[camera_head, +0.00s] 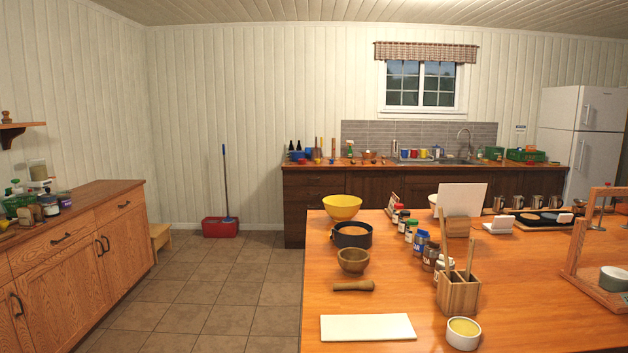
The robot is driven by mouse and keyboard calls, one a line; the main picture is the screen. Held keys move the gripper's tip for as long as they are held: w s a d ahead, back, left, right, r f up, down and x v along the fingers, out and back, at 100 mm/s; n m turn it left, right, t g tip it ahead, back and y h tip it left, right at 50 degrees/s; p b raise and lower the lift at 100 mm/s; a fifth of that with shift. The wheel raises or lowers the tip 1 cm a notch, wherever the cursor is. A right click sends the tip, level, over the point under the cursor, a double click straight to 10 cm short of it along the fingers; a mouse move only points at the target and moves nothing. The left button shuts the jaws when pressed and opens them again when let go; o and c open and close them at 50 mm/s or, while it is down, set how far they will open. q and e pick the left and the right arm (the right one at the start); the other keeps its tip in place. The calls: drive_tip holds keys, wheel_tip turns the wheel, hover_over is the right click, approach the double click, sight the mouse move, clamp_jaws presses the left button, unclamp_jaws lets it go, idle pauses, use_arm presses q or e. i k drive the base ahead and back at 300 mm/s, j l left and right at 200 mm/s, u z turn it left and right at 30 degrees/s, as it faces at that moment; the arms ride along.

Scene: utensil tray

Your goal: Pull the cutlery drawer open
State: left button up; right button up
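I cannot tell which drawer is the cutlery drawer. The wooden cabinet at the left has a closed upper drawer (120,210) with a dark handle. A second closed drawer (40,250) sits nearer to me in the same cabinet. The dark back counter (330,205) also has closed fronts at its left end, partly hidden by the table. No cutlery shows clearly. Neither of my grippers is in view.
Tiled floor (205,290) is free between cabinet and table. A red bucket (219,228) and small stool (160,236) stand behind.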

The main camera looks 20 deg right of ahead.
sight(290, 178)
drive_tip(key=i+j+u, duration=0.5)
drive_tip(key=i, duration=0.35)
drive_tip(key=i+j+z, duration=0.15)
drive_tip(key=i, duration=0.35)
drive_tip(key=i+j+z, duration=0.15)
drive_tip(key=i, duration=0.3)
drive_tip(key=i+j+z, duration=0.2)
drive_tip(key=i, duration=0.25)
drive_tip(key=i+l+z, duration=0.3)
drive_tip(key=i, duration=0.75)
drive_tip(key=i+j+z, duration=0.15)
drive_tip(key=i+z, duration=0.15)
drive_tip(key=i, duration=0.75)
drive_tip(key=i+z, duration=0.1)
drive_tip(key=i, duration=0.95)
drive_tip(key=i+j+z, duration=0.1)
drive_tip(key=i, duration=0.9)
drive_tip(key=i+l+z, duration=0.1)
drive_tip(key=i+z, duration=0.3)
drive_tip(key=i, duration=1.05)
